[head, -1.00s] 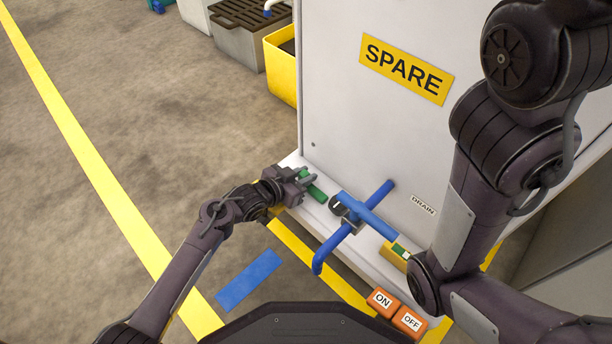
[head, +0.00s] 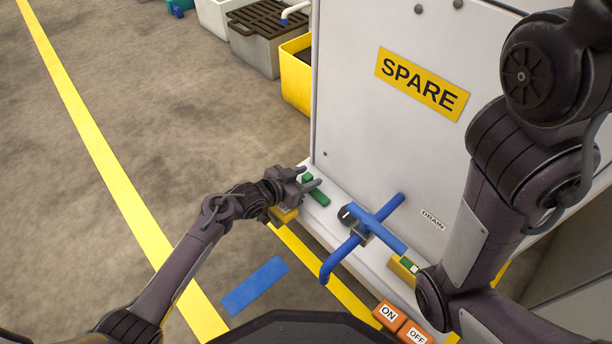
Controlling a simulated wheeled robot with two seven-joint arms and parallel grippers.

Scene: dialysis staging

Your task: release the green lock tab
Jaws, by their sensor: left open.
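The green lock tab (head: 317,192) is a small green bar on the white ledge at the foot of the SPARE cabinet. My left gripper (head: 315,185) is open at the tab's left end, its fingers pointing right. One finger overlaps the tab in the picture; I cannot tell whether it touches. A second small green piece with a white mark (head: 411,266) sits near the right end of the blue bar, on a yellow block. My right arm comes down at the right; its gripper does not show.
A blue pipe with a blue lever (head: 377,228) juts out from the white cabinet (head: 360,140), beside the DRAIN label. Orange ON and OFF blocks (head: 402,322) lie in front. A yellow bin (head: 296,85) stands behind. The floor at left is clear.

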